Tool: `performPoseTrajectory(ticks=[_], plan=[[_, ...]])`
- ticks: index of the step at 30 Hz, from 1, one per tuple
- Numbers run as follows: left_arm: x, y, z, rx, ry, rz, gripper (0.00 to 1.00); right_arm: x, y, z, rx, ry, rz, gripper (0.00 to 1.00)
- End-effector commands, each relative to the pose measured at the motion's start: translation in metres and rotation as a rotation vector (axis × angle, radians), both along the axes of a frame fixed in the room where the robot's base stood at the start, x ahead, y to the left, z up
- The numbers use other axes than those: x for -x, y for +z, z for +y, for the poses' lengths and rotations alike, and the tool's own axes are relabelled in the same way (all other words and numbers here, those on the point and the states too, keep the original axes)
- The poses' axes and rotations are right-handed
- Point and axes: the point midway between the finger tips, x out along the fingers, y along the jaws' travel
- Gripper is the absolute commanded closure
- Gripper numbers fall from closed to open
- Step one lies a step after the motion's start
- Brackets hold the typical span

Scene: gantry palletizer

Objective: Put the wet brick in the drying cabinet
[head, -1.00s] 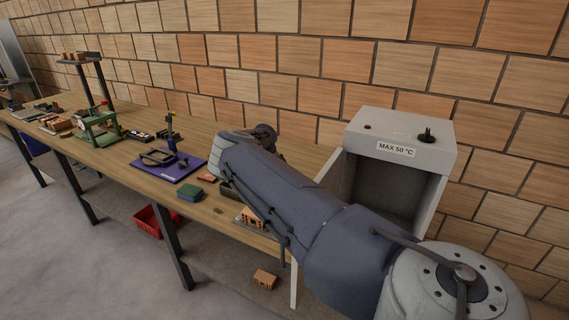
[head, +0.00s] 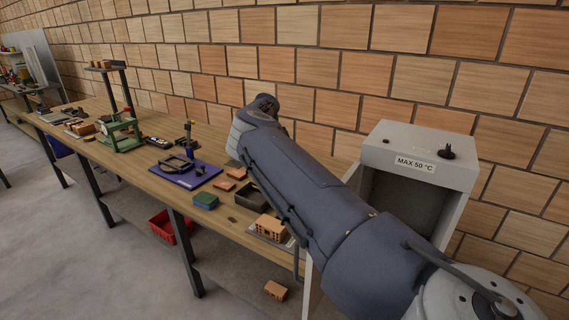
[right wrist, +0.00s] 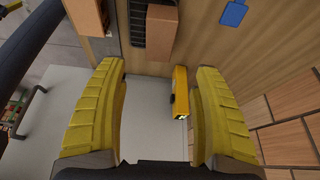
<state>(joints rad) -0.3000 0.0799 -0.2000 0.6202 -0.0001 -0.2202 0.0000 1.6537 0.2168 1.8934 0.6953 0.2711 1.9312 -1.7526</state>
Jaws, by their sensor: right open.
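The drying cabinet (head: 420,143) is a grey box with a "MAX 50 °C" label, at the right of the head view. Its front stands open and the part of the inside that shows looks empty. An orange-brown brick with holes (head: 271,227) rests on a grey plate near the bench's front edge, left of the cabinet. I cannot tell whether it is the wet one. My right gripper (right wrist: 160,68) is open and empty above a grey surface in the right wrist view; my arm hides it in the head view. My left gripper is not in view.
A yellow block (right wrist: 180,92) and a reddish-brown block (right wrist: 161,28) lie ahead in the wrist view. A dark tray (head: 250,199), a green block (head: 205,200) and a purple board (head: 186,177) are on the bench. Another brick (head: 275,290) lies on the lower shelf. A brick wall stands behind.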

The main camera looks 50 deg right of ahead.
Motion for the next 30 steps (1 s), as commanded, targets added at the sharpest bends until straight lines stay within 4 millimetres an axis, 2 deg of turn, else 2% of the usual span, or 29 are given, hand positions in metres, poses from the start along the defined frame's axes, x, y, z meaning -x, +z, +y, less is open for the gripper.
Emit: performPoseTrajectory(ticks=[6, 7, 9, 26, 30], plan=[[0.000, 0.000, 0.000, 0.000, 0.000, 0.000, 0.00, -0.008, 0.019, 0.002, -0.001, 0.002, -0.002, 0.32], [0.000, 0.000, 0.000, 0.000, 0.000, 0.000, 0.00, -0.009, 0.020, 0.002, 0.000, 0.002, -0.002, 0.26], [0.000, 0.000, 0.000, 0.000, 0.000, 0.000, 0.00, -0.009, 0.023, 0.003, 0.000, 0.002, -0.001, 0.25], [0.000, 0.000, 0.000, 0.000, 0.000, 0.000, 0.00, -0.010, 0.025, 0.003, -0.001, 0.001, -0.001, 0.25], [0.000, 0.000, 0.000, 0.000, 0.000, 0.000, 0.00, -0.019, 0.027, 0.015, 0.000, 0.021, -0.004, 0.25]])
